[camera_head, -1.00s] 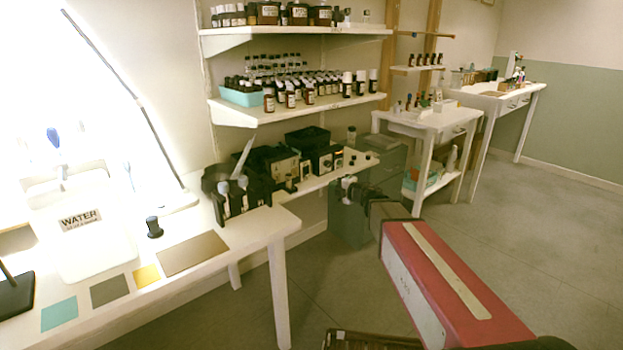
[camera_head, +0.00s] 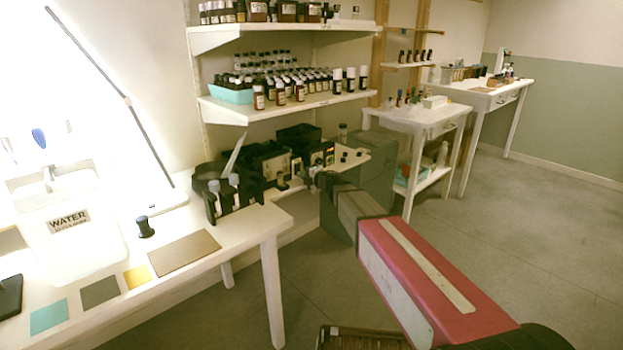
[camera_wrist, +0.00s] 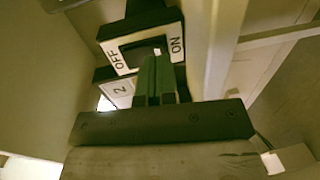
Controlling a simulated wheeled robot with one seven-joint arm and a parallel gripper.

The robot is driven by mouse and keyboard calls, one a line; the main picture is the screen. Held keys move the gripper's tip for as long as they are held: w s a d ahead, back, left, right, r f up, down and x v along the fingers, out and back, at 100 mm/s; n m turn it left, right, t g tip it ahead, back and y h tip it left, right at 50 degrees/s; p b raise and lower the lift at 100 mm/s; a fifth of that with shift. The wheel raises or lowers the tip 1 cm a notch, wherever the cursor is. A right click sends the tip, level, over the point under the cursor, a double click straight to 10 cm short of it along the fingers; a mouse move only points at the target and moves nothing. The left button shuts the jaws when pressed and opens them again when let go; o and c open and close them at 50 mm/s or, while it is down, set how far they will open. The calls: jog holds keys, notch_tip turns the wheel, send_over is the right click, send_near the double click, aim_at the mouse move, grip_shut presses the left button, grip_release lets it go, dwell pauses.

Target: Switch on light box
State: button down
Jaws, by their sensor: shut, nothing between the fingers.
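A white switch plate (camera_wrist: 118,54) marked OFF and ON is close in front of my gripper in the wrist view. Its dark rocker (camera_wrist: 143,50) is partly hidden behind the fingertips. A second plate (camera_wrist: 120,90) marked 2 is just below it. My gripper (camera_wrist: 157,66) is shut and empty, its tips overlapping the switch plate in the picture; I cannot tell if they touch it. In the head view my gripper (camera_head: 312,174) is by the dark boxes with white plates (camera_head: 317,158) on the low bench. I cannot tell which box is the light box.
A dark bottle holder (camera_head: 228,203) stands on the white table (camera_head: 262,222) at left, beside a very bright panel (camera_head: 70,75). Bottle shelves (camera_head: 285,107) hang above the bench. A small white table (camera_head: 425,125) stands behind my arm. The floor at right is clear.

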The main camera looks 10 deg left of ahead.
jog(key=shift+w+a+f, duration=0.1)
jog(key=shift+w+a, duration=0.25)
jog(key=shift+a, duration=0.1)
jog(key=shift+w+a+f, duration=0.1)
jog(key=shift+w+a, duration=0.05)
jog(key=shift+a, duration=0.05)
